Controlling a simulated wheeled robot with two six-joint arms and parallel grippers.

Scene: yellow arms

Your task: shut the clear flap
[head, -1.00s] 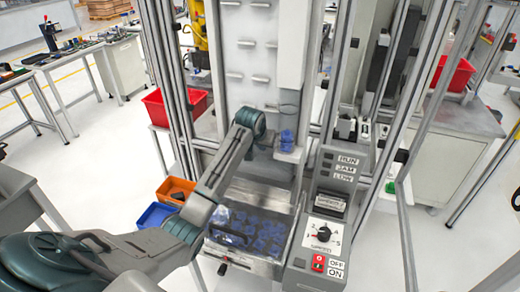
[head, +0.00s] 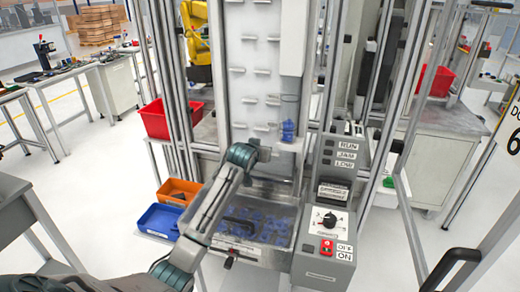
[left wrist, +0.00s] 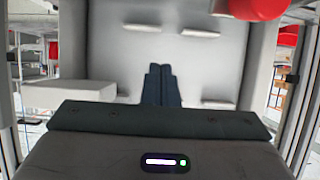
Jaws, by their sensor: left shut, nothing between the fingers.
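A metal hopper (head: 283,257) full of blue parts stands at the front of the machine in the head view. A see-through surface, seemingly the clear flap (head: 272,208), shows over the parts with a dark handle-like bar. I cannot tell its exact angle or whether it is raised. My left arm reaches from the bottom left across the hopper's left side, its wrist just behind the hopper in the picture. My left gripper (left wrist: 161,70) is shut and empty in the left wrist view, pointing at a pale pegged panel (left wrist: 165,45). My right gripper is out of view.
A control box (head: 325,230) with a dial and red switch adjoins the hopper's right. Orange (head: 177,190) and blue (head: 160,220) bins stand left of it. Metal posts frame the machine. A grey bar with a black fitting (head: 462,258) crosses the lower right.

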